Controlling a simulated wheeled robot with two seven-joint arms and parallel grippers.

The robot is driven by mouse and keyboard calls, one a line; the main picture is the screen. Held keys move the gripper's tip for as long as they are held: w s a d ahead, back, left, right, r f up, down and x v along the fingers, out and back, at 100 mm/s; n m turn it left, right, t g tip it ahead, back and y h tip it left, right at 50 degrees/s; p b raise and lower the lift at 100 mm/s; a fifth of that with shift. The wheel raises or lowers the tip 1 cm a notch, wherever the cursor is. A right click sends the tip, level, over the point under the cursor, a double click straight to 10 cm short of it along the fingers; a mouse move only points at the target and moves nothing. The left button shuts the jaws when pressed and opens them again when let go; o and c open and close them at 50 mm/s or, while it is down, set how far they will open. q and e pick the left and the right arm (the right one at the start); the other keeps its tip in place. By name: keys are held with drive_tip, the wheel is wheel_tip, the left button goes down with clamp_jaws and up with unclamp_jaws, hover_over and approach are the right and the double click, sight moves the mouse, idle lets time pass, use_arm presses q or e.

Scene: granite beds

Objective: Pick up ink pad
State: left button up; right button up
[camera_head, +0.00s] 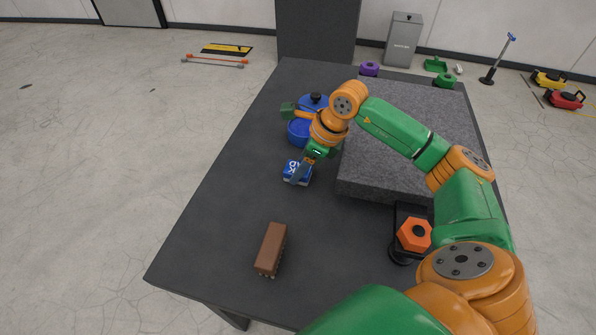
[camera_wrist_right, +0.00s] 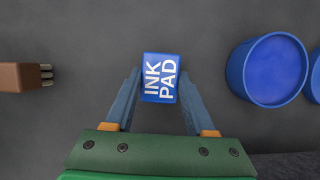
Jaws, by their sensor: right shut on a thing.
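The ink pad (camera_head: 297,170) is a small blue box on the dark table, left of the granite slab in the head view. In the right wrist view the ink pad (camera_wrist_right: 160,78) shows its white "INK PAD" lettering between the two fingers. My right gripper (camera_head: 303,168) reaches down to it from above and is shut on it; the gripper (camera_wrist_right: 160,85) also shows in the wrist view with a finger at each side. I cannot tell whether the pad is clear of the table. My left gripper is not in view.
Blue round containers (camera_head: 300,132) stand just behind the ink pad. A brown brush-like block (camera_head: 271,248) lies nearer the front. The raised granite slab (camera_head: 385,178) fills the right, with an orange hexagonal piece (camera_head: 414,235) before it. The table's left side is clear.

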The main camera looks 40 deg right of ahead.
drive_tip(key=shift+w+r, duration=0.1)
drive_tip(key=shift+r, duration=0.4)
drive_tip(key=s+a+r, duration=0.5)
drive_tip(key=s+r, duration=0.7)
drive_tip(key=s, duration=0.1)
drive_tip(key=shift+b, duration=0.4)
